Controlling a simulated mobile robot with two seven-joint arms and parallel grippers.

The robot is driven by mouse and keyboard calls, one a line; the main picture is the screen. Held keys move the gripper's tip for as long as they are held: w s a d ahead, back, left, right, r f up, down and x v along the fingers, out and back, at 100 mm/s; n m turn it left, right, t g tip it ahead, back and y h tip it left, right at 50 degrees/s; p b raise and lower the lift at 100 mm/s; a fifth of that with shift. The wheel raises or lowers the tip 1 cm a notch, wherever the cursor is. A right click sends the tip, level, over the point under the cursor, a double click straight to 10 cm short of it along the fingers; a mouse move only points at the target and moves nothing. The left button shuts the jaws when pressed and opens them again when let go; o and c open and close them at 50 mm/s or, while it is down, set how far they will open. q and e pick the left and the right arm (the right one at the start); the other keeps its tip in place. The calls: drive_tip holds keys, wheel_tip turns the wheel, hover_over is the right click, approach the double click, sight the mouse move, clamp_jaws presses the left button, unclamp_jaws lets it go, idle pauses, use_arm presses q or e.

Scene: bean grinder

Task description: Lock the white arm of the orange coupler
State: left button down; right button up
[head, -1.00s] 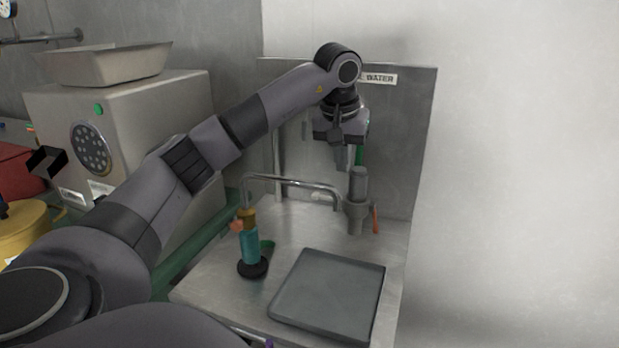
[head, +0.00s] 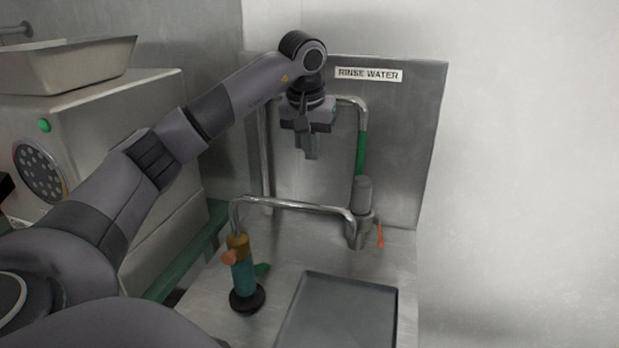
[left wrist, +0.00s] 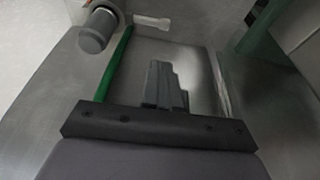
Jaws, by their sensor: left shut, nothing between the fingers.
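A teal upright fitting (head: 243,280) with a brass top, an orange side part (head: 229,258) and a black round base stands at the counter's left. I cannot tell whether the orange part is the coupler. An orange lever (head: 380,234) hangs beside a grey tap body (head: 363,193) on the right. No white arm is clear in the head view. A small pale piece (left wrist: 152,22) shows in the left wrist view; I cannot tell what it is. My left gripper (head: 311,155) is shut and empty, pointing down above the bent pipe. My right gripper is out of view.
A bent metal pipe (head: 290,205) runs from the fitting to the tap. A green hose section (head: 361,154) rises behind the tap. A grey tray (head: 340,312) lies in front. A grinder machine (head: 95,125) stands left. The steel back panel bears a RINSE WATER label (head: 368,74).

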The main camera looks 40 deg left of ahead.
use_arm(q)
drive_tip(key=x, duration=1.2)
drive_tip(key=shift+s+d+f, duration=0.2)
drive_tip(key=shift+s, duration=0.2)
drive_tip(key=shift+f, duration=0.7)
drive_tip(key=shift+f+b, duration=0.1)
drive_tip(key=shift+b, duration=0.2)
